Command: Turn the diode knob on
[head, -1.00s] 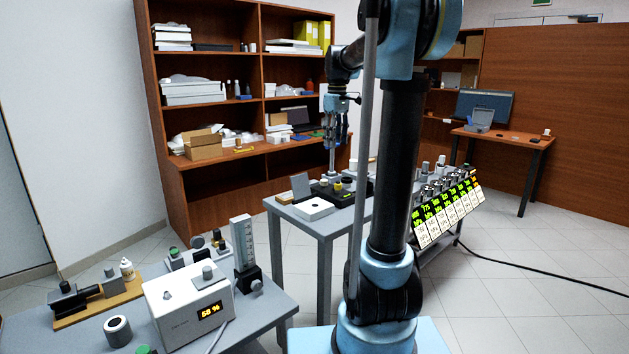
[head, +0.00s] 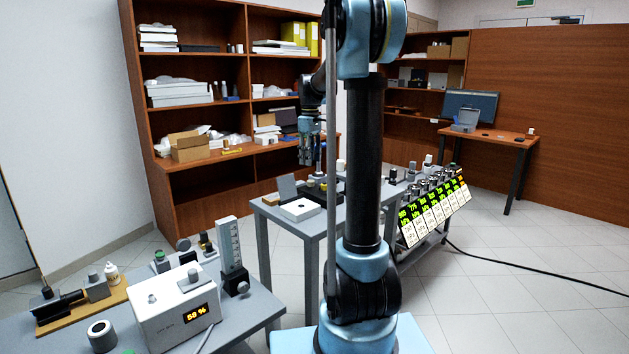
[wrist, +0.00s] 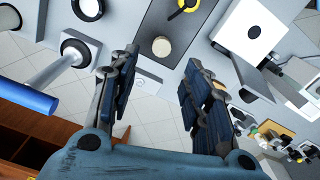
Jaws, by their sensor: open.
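No label names the diode knob, so I cannot tell which knob it is. In the wrist view a black panel (wrist: 147,32) carries a round beige knob (wrist: 161,47) and a yellow-and-black knob (wrist: 185,5) at the top edge. The beige knob lies between and just beyond my fingertips in the picture. My gripper (wrist: 160,64) is open and empty, its fingers apart. In the head view my gripper (head: 307,152) hangs above the far grey table (head: 268,213), near the black unit, which my arm partly hides.
A white box with a dark hole (head: 300,209) sits on the far table; a post (wrist: 58,68) stands left in the wrist view. A near table (head: 262,306) holds a white meter (head: 172,312) reading 58 %. Lit displays (head: 432,213) stand right.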

